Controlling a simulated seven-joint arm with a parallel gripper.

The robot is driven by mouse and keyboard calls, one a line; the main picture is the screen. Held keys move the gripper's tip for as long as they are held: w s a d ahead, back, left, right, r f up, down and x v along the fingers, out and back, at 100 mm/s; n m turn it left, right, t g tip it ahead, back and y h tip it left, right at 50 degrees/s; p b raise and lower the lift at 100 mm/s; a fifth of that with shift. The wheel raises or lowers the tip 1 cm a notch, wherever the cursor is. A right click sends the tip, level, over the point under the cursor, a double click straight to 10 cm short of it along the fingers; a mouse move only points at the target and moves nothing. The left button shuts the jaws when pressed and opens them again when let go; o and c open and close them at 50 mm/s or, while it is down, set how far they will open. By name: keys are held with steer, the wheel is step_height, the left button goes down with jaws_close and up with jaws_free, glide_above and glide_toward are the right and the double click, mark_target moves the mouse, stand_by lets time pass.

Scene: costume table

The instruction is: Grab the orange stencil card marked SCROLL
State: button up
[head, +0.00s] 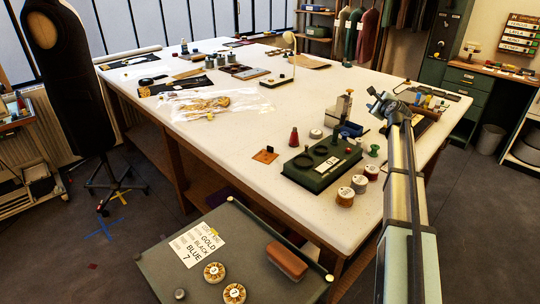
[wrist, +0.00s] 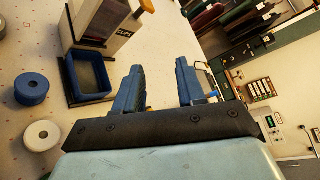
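A small orange card (head: 265,155) lies flat on the white table, near its front edge and left of the green box. A small dark upright piece shows on it. Any lettering is too small to read, so I cannot tell whether it says SCROLL. My gripper (head: 384,100) is raised over the right part of the table, well to the right of the card and farther back. In the wrist view my gripper (wrist: 160,88) has its two blue fingers spread apart with nothing between them. The card is not in the wrist view.
A blue tray (wrist: 75,98) and blue roll (wrist: 32,89) lie near my gripper. Table left of the card is clear.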

steer(key=w+a+r+y, duration=0.2)
steer(key=a+r+y, duration=0.25)
steer(key=a, duration=0.75)
steer(key=g, duration=1.3)
glide_toward(265, 153)
steer(key=shift+h, duration=0.45)
steer(key=x, duration=0.3)
steer(key=w+x, duration=0.1)
steer(key=x, duration=0.2)
steer(key=shift+w, duration=0.25)
steer(key=shift+d, duration=0.1)
steer(key=shift+c, duration=0.3)
jaws_close()
